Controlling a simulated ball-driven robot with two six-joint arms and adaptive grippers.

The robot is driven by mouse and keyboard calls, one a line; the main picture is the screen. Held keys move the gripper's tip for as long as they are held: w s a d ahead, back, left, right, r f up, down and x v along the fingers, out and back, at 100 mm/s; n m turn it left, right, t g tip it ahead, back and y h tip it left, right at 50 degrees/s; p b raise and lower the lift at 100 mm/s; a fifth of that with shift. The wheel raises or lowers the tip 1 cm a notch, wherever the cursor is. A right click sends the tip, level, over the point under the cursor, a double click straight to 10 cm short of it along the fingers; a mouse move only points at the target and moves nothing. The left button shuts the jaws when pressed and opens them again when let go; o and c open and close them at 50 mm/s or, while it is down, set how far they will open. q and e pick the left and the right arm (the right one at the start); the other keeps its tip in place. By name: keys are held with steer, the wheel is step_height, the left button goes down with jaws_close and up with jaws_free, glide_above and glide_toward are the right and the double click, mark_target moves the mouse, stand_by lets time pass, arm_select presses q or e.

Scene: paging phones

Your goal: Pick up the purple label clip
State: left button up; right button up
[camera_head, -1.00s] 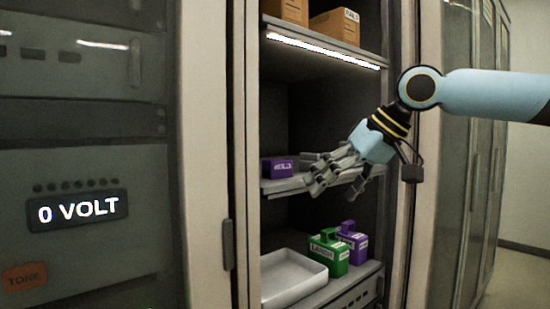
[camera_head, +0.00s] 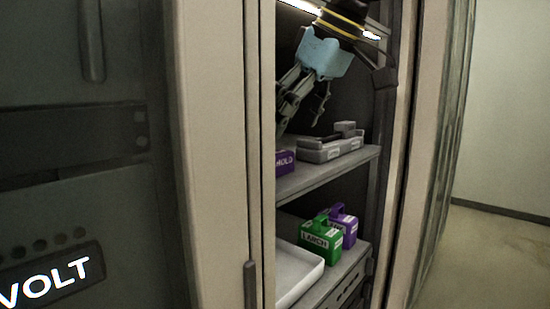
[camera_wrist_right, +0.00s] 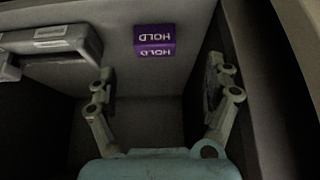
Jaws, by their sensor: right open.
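A small purple block labelled "HOLD" (camera_head: 285,161), which looks like the purple label clip, sits on the middle shelf of the open cabinet, partly cut off by the door frame at left. In the right wrist view the purple clip (camera_wrist_right: 155,40) lies ahead of the fingers, its label upside down. My right gripper (camera_head: 300,116) is open and empty above the middle shelf. In the wrist view its two fingers (camera_wrist_right: 160,72) are spread wide, with the clip beyond them and untouched. My left gripper is not in view.
A grey phone-like unit (camera_head: 331,149) lies on the middle shelf (camera_head: 325,174), right of the clip. Below are a white tray (camera_head: 299,273), a green "LARCH" block (camera_head: 318,243) with a handle and a purple handled block (camera_head: 346,226). The cabinet post (camera_head: 385,190) stands close at right.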

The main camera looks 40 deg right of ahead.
mark_target(278, 153)
steer(key=shift+w+f, duration=0.3)
steer(key=shift+f, duration=0.25)
steer(key=shift+w+f, duration=0.2)
steer(key=shift+x, duration=1)
steer(key=shift+w+d+f, duration=0.2)
steer(key=shift+w+f, duration=0.1)
steer(key=shift+f, duration=0.25)
steer(key=shift+w+d+f, duration=0.2)
steer(key=shift+w+f, duration=0.1)
steer(key=shift+f, duration=0.25)
steer(key=shift+w+a+f, duration=0.2)
steer(key=shift+w+f, duration=0.1)
steer(key=shift+f, duration=0.05)
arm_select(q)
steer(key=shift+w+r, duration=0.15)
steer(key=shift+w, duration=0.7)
arm_select(e)
steer(key=shift+s, duration=0.1)
steer(key=shift+c, duration=0.8)
steer(key=c, duration=0.9)
